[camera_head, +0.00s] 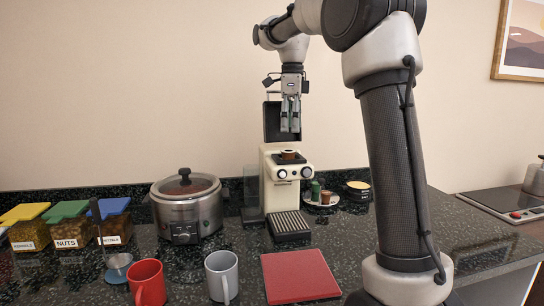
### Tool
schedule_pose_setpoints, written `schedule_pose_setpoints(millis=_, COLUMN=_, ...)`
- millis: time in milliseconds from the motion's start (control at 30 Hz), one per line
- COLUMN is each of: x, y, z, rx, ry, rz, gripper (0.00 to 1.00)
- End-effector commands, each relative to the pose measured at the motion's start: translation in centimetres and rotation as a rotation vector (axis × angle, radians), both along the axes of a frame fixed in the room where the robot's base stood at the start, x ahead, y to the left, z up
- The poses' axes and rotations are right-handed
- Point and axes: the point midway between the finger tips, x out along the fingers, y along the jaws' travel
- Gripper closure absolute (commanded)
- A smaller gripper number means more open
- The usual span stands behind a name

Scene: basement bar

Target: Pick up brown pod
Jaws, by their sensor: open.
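A small brown pod (326,197) stands on a white saucer (308,202) to the right of the coffee machine (283,193), beside a green pod (315,188). Another small round brown thing (288,155) sits in the top of the coffee machine, under its raised dark lid (272,122); I cannot tell if it is a pod or part of the machine. My gripper (290,130) points down and hangs above the top of the machine, in front of the lid. It is open, and I see nothing between its fingers.
A slow cooker (187,207) and labelled jars (70,224) stand at the left. A red mug (147,283), a grey mug (222,277) and a red board (298,277) are in front. A round container (358,191) stands right of the saucer.

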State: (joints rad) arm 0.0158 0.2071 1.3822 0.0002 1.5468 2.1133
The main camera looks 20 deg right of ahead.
Motion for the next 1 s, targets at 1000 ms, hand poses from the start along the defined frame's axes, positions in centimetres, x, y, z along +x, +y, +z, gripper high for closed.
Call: schedule_pose_setpoints(millis=1000, x=0.1, y=0.2, z=-7.9, rx=0.0, ry=0.005, rz=-0.048, gripper=0.5)
